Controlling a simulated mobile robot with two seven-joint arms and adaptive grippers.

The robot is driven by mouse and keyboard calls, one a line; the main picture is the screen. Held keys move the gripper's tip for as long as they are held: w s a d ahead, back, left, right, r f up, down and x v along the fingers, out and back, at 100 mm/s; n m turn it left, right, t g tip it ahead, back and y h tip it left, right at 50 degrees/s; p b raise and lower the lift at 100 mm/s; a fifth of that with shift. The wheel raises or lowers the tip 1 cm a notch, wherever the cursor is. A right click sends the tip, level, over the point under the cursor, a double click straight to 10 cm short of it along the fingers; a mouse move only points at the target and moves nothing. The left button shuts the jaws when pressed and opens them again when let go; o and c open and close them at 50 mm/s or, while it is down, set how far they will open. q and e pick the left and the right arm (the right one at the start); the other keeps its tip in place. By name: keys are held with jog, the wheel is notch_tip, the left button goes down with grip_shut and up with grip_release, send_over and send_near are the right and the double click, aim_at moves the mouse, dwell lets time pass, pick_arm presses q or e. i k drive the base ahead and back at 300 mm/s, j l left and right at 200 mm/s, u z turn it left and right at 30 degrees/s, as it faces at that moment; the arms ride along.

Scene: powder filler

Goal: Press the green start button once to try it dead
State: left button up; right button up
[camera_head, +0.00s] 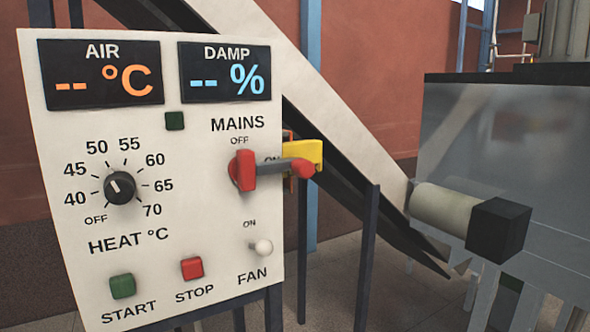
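The green START button (122,286) is at the lower left of the white control panel (70,230). The red STOP button (192,268) is to its right. The MAINS switch (243,171) has a red block below OFF. A grey bar runs right from it, across the ON mark, to a red knob; I cannot tell its set position for sure. The AIR display (102,74) and DAMP display (225,72) show only dashes. The small square lamp (175,121) is dark green and looks unlit. Neither of my grippers is in view.
The HEAT dial (119,188) points to the upper left. The white FAN toggle (262,247) is at the panel's lower right. A yellow piece (302,157) is at the panel's right edge. A sloping chute (330,110) and a grey machine (500,130) are behind, to the right.

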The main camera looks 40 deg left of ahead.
aim_at(122, 286)
jog(key=k+j+u, duration=0.1)
jog(key=u, duration=1.65)
